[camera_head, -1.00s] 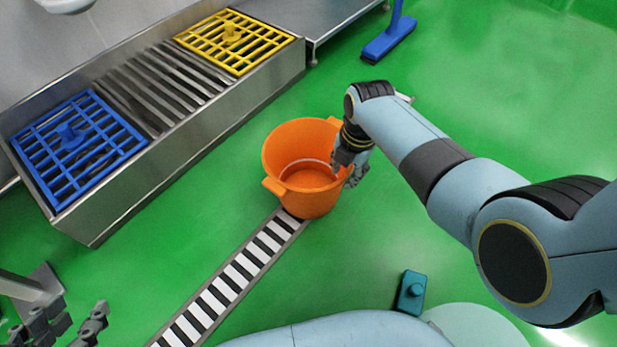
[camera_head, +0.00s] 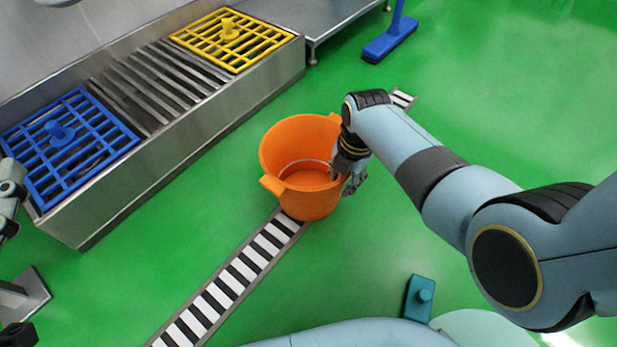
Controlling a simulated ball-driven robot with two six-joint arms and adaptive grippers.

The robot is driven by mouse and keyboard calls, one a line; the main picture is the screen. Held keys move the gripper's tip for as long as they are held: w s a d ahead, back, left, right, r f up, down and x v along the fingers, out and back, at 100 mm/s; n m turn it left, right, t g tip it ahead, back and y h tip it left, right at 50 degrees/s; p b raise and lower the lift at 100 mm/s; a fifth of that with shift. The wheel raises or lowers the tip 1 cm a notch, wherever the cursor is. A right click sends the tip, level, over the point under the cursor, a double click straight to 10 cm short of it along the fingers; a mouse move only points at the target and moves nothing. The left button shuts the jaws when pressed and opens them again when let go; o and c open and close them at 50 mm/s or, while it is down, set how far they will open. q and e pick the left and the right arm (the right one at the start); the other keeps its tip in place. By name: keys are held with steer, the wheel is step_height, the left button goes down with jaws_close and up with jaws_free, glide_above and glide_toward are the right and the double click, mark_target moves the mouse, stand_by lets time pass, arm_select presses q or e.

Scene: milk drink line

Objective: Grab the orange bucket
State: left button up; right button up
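The orange bucket (camera_head: 290,204) stands upright on the green floor, over a black-and-white striped strip, in the middle of the view. One side handle faces front left and another is at the back right, partly behind my arm. My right gripper (camera_head: 346,178) is at the bucket's right rim, pointing down. Its fingers are apart, one over the inside of the bucket and one outside the wall. It partly hides the rim there. Parts of my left arm (camera_head: 10,198) show at the left edge; its fingers are cut off or unclear.
A steel drain trough (camera_head: 180,150) with a blue grate (camera_head: 96,185) and a yellow grate (camera_head: 250,60) runs along the back left. A blue floor squeegee (camera_head: 390,40) stands at the back. A teal block (camera_head: 418,298) lies at the front.

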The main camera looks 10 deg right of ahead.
jaws_close()
stand_by(0.6)
